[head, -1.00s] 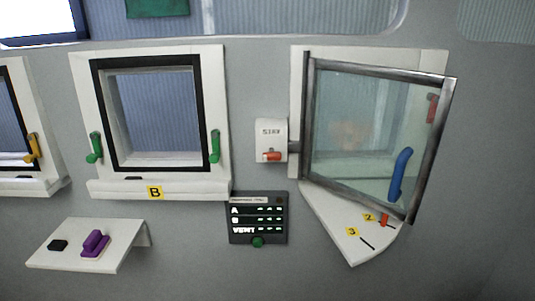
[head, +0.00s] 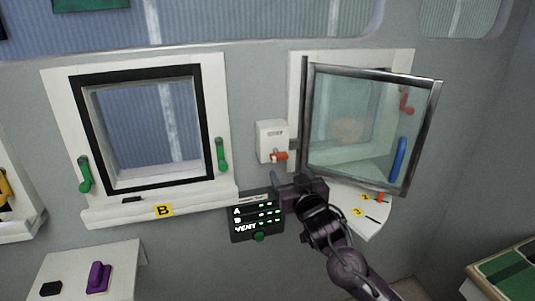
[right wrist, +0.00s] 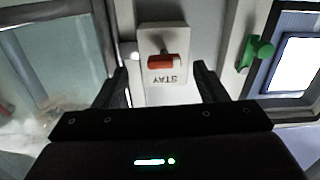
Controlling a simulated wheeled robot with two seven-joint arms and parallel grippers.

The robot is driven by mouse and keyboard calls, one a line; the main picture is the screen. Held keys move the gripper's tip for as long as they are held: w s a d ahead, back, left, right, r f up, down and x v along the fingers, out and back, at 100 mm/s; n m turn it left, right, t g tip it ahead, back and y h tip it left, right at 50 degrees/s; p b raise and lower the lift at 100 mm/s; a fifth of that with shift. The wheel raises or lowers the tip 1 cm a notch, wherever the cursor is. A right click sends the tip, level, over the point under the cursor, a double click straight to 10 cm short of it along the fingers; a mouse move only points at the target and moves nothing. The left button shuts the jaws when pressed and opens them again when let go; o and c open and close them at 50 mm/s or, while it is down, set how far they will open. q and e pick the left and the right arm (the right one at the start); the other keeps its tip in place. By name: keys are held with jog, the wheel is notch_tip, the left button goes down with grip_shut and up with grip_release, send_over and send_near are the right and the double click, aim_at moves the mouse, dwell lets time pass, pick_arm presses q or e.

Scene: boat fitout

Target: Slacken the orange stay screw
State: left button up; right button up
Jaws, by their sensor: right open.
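The orange stay screw (head: 278,156) sticks out of the white stay box (head: 268,134), left of the open glass window (head: 358,125). In the right wrist view the orange screw (right wrist: 162,61) sits on the white box (right wrist: 166,88), whose STAY label appears upside down. My right gripper (head: 286,182) is just below the screw in the head view. Its two fingers (right wrist: 165,82) are open and empty, one to each side of the box in the wrist picture, and they do not touch the screw. My left gripper is not in view.
The black panel (head: 257,217) with A, B and VENT rows is left of my right gripper. A white quadrant (head: 372,220) with yellow markers lies below the swung-out window. Window B's green handle (head: 221,155) is to the left. A shelf (head: 118,262) holds a purple object (head: 98,277).

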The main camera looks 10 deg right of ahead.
aim_at(281, 157)
jog(key=w, duration=0.2)
jog(key=w+r+p, duration=0.1)
jog(key=w, duration=0.1)
jog(key=w+p, duration=0.1)
jog(key=w, duration=0.1)
jog(key=shift+w+a+r, duration=0.3)
jog(key=shift+r, duration=0.05)
jog(key=shift+w+a+f, duration=0.1)
jog(key=shift+w, duration=0.35)
jog(key=c, duration=1)
